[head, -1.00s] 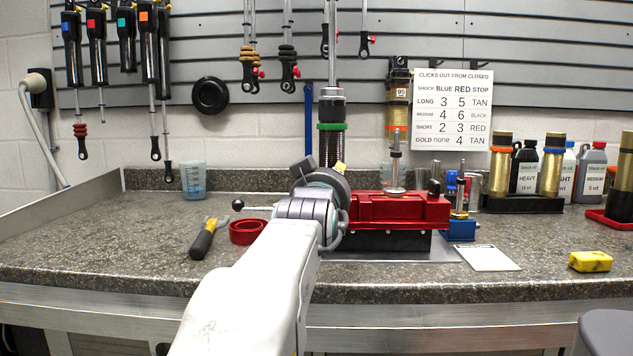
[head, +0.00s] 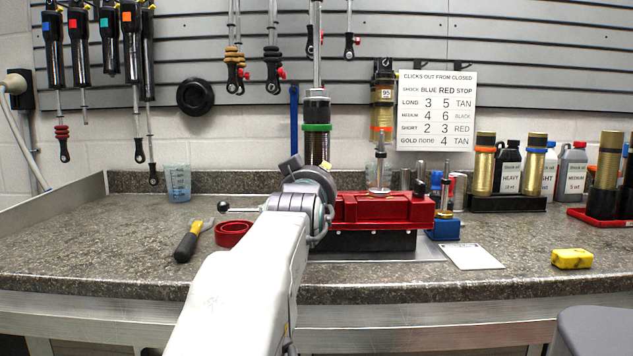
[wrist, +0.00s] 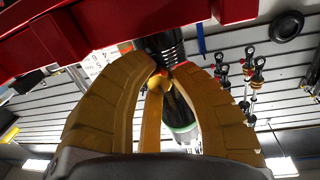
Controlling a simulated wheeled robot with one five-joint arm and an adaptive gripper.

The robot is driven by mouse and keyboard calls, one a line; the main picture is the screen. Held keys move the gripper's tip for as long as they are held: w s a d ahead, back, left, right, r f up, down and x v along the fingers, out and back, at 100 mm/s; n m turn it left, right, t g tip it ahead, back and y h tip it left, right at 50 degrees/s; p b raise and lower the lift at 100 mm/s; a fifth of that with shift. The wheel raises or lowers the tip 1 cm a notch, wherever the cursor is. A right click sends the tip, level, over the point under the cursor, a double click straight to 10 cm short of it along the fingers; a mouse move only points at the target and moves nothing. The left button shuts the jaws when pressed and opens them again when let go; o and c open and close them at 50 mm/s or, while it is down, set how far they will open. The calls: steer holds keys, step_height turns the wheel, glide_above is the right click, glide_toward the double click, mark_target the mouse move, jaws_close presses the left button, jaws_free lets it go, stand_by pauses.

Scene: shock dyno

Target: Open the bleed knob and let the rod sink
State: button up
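A shock stands upright behind my wrist in the head view, with a thin rod (head: 317,45), a black upper part and a green ring (head: 317,127) on its threaded body. My arm hides its lower end. In the wrist view, the dark ribbed shock part (wrist: 163,47) shows beyond my fingers, and its green ring (wrist: 184,133) shows between them. A small orange-red piece (wrist: 166,73), possibly the bleed knob, lies between the fingertips. My gripper (wrist: 167,66) has its tan fingers curved close around that piece; contact is unclear. The head view hides the fingers.
A red clamp block (head: 385,209) stands right of my wrist, with a ball-ended lever (head: 224,207) at left. A settings card (head: 437,110) hangs behind. The left bench is mostly clear.

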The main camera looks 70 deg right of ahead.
jaws_close()
steer(key=shift+f+n+b, duration=0.25)
steer(key=shift+n+b, duration=0.95)
steer(key=shift+b, duration=0.05)
steer(key=shift+r+n+h+b, duration=0.3)
steer(key=shift+n+b, duration=0.3)
steer(key=shift+n, duration=0.5)
steer(key=shift+o, duration=2.2)
jaws_free()
